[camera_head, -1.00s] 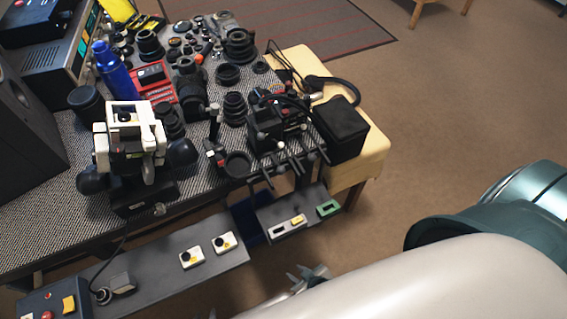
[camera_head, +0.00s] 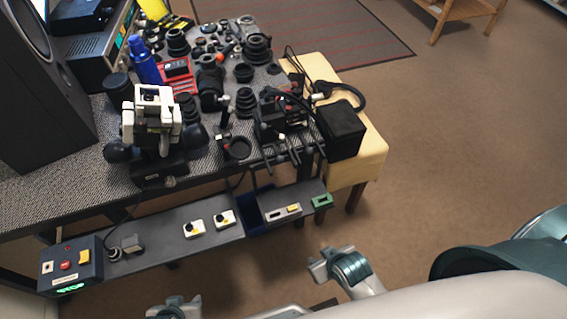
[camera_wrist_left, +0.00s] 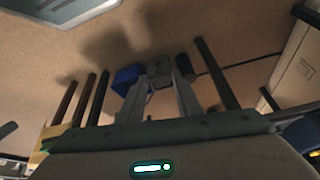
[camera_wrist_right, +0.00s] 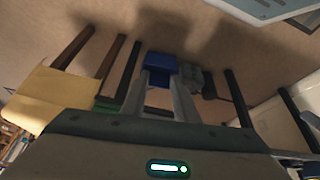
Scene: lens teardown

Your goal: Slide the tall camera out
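I cannot tell for certain which thing is the tall camera. An upright dark camera-like body with a lens (camera_head: 211,88) stands mid-table in the head view, among lenses. Black camera gear with rods (camera_head: 283,118) stands at the table's right front. My left gripper (camera_head: 172,306) is low at the bottom of the head view, in front of the shelf and away from the table things. My right gripper (camera_head: 328,264) is also low, right of it. In the wrist views the left fingers (camera_wrist_left: 160,85) and right fingers (camera_wrist_right: 163,85) stand apart, with nothing visibly held.
A white-and-black microscope-like device (camera_head: 152,125) stands at the table's left front. A black box (camera_head: 341,130) sits on a yellow stool (camera_head: 367,160). A low shelf (camera_head: 165,238) with a control box (camera_head: 70,265) and small switches runs before the table. Floor at right is clear.

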